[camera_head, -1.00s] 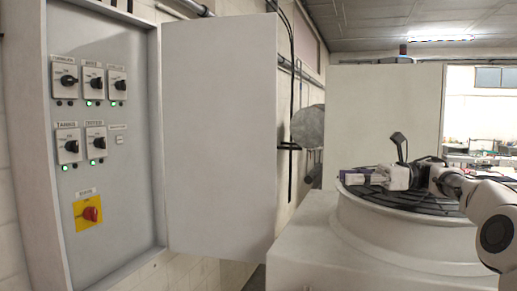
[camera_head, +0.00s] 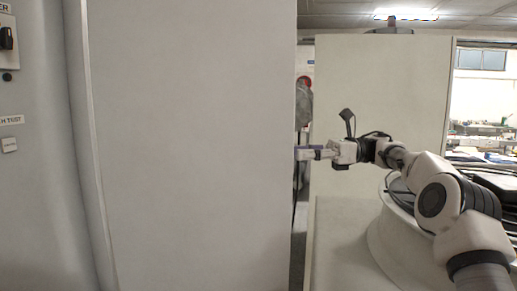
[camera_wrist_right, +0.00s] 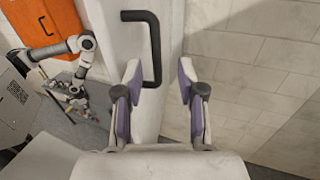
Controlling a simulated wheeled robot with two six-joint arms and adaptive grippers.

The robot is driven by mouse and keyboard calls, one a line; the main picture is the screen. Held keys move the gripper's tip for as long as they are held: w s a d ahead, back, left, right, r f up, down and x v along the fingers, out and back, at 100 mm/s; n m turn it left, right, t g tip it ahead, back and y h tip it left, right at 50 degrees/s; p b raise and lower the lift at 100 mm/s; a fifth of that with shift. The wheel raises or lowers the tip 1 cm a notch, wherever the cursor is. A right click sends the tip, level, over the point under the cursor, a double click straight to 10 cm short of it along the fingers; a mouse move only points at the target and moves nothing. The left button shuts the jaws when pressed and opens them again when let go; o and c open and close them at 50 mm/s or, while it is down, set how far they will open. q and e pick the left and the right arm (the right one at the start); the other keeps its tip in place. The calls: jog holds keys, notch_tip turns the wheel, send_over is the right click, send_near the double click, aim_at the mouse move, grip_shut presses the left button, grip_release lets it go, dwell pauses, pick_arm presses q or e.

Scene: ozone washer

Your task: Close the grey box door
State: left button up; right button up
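The grey box door (camera_head: 195,150) stands open and fills the middle of the head view. The box (camera_head: 30,200) shows only partly at the left. In the right wrist view a black U-shaped handle (camera_wrist_right: 155,45) sits on a pale panel that looks like the door (camera_wrist_right: 160,110). My right gripper (camera_head: 303,153) is at the door's right edge; its tip is partly hidden there. In the right wrist view this gripper (camera_wrist_right: 160,80) is open, its fingers either side of the handle's lower end, not closed on it. An arm that seems my left, with its gripper (camera_wrist_right: 75,95), shows small and unclear.
A pale round machine (camera_head: 385,235) with a dark top stands behind my right arm, and a tall pale panel (camera_head: 380,80) rises behind it. An orange panel (camera_wrist_right: 45,25) is at upper left in the wrist view. A brick wall (camera_wrist_right: 260,70) lies right of the door.

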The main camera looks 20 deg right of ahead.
aim_at(274, 152)
jog(key=a+p, duration=0.1)
jog(key=a, duration=0.1)
jog(key=a+r+p, duration=0.1)
jog(key=a+p, duration=0.1)
jog(key=a, duration=0.1)
jog(key=shift+w+a+r, duration=0.1)
jog(key=shift+a+r, duration=0.05)
jog(key=shift+a, duration=0.1)
jog(key=shift+w+a+f+p, duration=0.2)
jog(key=shift+w+a, duration=0.15)
jog(key=shift+a, duration=0.2)
jog(key=shift+w+a+f+p, duration=0.15)
jog(key=shift+w+a, duration=0.15)
jog(key=shift+a, duration=0.2)
jog(key=shift+w+f, duration=0.25)
jog(key=shift+w, duration=0.1)
jog(key=shift+s+d, duration=0.1)
jog(key=shift+c, duration=0.2)
jog(key=shift+s+r, duration=0.15)
jog(key=shift+s, duration=0.15)
grip_shut()
